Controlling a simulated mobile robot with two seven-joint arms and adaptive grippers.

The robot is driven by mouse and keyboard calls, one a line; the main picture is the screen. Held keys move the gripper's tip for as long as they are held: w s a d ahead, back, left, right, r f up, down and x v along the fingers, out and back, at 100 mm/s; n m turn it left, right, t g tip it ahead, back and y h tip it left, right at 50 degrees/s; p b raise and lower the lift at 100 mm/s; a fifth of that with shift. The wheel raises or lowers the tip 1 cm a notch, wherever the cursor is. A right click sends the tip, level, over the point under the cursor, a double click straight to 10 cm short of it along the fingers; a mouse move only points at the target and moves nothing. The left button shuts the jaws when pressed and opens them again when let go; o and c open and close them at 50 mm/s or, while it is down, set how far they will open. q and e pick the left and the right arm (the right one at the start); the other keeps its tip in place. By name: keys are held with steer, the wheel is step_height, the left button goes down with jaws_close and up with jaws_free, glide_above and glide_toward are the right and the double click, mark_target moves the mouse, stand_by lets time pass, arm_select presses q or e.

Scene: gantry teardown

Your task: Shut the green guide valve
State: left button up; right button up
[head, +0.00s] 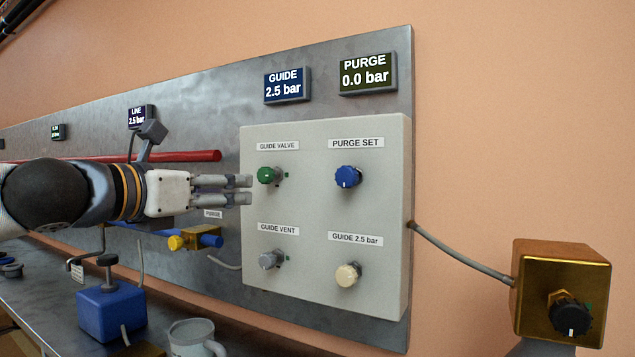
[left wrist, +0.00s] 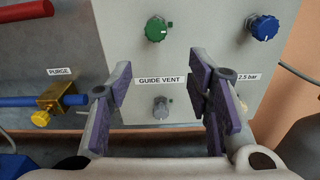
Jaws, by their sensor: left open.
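The green guide valve knob (head: 267,175) sits at the upper left of the pale control box (head: 315,215), under the label "GUIDE VALVE". It also shows in the left wrist view (left wrist: 157,31), beyond and above the fingertips. My left gripper (head: 248,189) is open and empty, its fingers pointing right, just left of the green knob in the head view. In the left wrist view its two purple-padded fingers (left wrist: 165,85) frame the "GUIDE VENT" label, with the grey vent knob (left wrist: 161,107) between them. The guide display (head: 283,86) reads 2.5 bar. My right gripper is not seen.
A blue purge set knob (head: 347,177) and a cream knob (head: 347,274) share the box. A red pipe (head: 190,156) and a blue pipe with a brass valve (head: 198,238) run to the left. A brass box (head: 562,290) stands at right. A mug (head: 192,338) is below.

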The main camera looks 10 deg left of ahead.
mark_target(263, 173)
arm_select(q)
steer(key=shift+n, duration=0.3)
steer(key=x, duration=0.3)
steer(key=r+x, duration=0.1)
steer(key=x, duration=0.2)
steer(key=r+x, duration=0.1)
steer(key=x, duration=0.3)
steer(key=shift+a+r, duration=0.15)
steer(key=shift+a, duration=0.05)
steer(key=shift+w+d, duration=0.2)
steer(key=shift+w, duration=0.45)
jaws_close()
